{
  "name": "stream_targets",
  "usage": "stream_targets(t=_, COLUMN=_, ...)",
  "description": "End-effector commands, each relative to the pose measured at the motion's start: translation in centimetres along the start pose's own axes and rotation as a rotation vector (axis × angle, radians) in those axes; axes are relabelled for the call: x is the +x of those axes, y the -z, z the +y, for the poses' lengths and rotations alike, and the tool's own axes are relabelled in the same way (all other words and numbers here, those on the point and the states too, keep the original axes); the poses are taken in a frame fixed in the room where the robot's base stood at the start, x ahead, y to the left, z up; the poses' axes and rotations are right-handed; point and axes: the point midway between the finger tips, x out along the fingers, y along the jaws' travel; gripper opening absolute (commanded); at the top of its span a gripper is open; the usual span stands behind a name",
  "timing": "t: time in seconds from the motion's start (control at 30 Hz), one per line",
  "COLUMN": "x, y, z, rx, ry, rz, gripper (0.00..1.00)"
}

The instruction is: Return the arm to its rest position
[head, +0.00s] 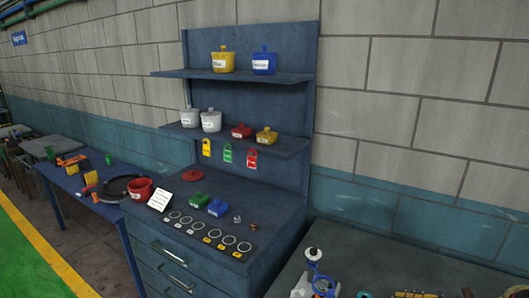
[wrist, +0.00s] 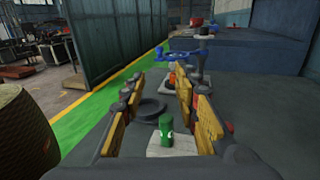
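My gripper (wrist: 160,88) shows in the wrist view, its two yellow-padded fingers spread apart. It is open, and nothing is clamped between the pads. Beyond and below the fingers, a small green object (wrist: 166,130) sits on a pale plate, and a dark ring (wrist: 150,108) lies on the grey surface; neither appears gripped. My arm and gripper do not show in the head view. I cannot make out a capstan drum for certain.
A blue handwheel (wrist: 190,55) stands ahead in the wrist view. The head view shows a shelved cabinet (head: 170,250) with coloured lidded pots, a blue table (head: 75,182) at left, and a dark bench (head: 350,245) with several items at lower right. Green floor (wrist: 90,120) lies left.

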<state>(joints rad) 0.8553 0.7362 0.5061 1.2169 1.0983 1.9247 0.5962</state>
Motion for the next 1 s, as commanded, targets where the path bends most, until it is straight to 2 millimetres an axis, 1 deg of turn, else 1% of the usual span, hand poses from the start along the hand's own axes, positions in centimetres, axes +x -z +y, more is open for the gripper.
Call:
stream_targets(t=0.37, x=3.3, y=-2.5, z=0.7, rx=-0.057, ry=-0.073, rz=0.113, gripper=0.31)
stream_targets(t=0.57, x=6.1, y=-4.6, z=1.8, rx=-0.116, ry=-0.139, rz=0.213, gripper=0.31)
stream_targets(t=0.63, x=7.3, y=-5.4, z=2.4, rx=-0.144, ry=-0.169, rz=0.256, gripper=0.31)
stream_targets(t=0.77, x=10.1, y=-7.5, z=4.2, rx=-0.224, ry=-0.245, rz=0.365, gripper=0.31)
stream_targets(t=0.9, x=13.4, y=-10.0, z=7.2, rx=-0.351, ry=-0.353, rz=0.512, gripper=0.31)
stream_targets(t=1.0, x=15.3, y=-11.4, z=9.7, rx=-0.452, ry=-0.43, rz=0.614, gripper=0.31)
